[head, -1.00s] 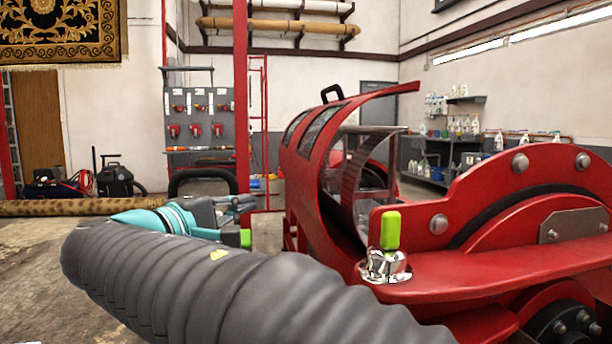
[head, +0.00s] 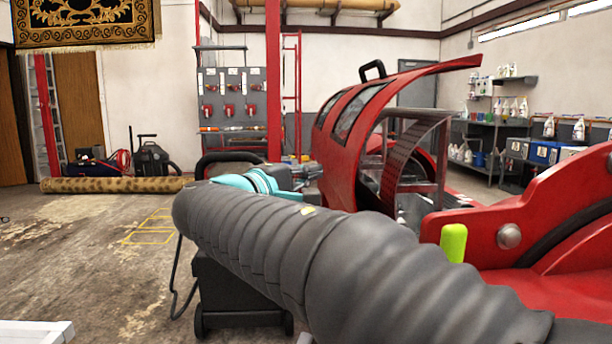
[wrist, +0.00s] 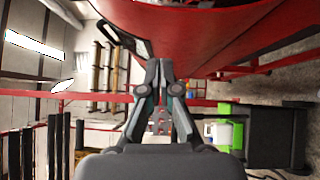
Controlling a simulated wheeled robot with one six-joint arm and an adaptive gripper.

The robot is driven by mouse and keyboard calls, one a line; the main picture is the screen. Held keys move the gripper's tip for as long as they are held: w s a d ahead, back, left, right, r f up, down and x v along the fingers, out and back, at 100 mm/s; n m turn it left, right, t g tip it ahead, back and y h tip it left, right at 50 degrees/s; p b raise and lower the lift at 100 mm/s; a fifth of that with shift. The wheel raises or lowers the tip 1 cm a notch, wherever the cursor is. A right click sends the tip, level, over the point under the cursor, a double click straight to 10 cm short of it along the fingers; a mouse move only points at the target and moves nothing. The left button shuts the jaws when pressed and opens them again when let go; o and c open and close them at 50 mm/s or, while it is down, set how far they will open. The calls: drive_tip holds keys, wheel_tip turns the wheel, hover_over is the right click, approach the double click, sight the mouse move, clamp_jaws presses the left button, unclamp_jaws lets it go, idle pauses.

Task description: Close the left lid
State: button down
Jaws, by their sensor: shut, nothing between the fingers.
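The red curved lid (head: 347,118) with dark window panes and a black handle (head: 372,70) stands raised on the left of the red machine (head: 560,230). The machine's open side and slatted interior show below its long curved edge. My gripper (head: 312,172) is just left of the lid's lower part in the head view, partly hidden behind my sleeved arm. In the wrist view my gripper (wrist: 158,66) is shut and empty, its tips close to the red curved surface (wrist: 200,35). I cannot tell whether they touch it.
A green-knobbed lever (head: 453,243) sticks up at the machine's near edge. A black wheeled unit (head: 235,295) stands below my arm. A rolled rug (head: 112,185) lies on the floor at the left. Open floor (head: 95,260) lies left of my arm.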

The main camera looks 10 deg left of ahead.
sight(352, 164)
drive_tip(key=w+d, duration=0.3)
drive_tip(key=d, duration=0.1)
drive_tip(key=shift+w+d+r, duration=0.1)
drive_tip(key=shift+r, duration=0.15)
drive_tip(key=shift+w+d, duration=0.25)
drive_tip(key=shift+d, duration=0.35)
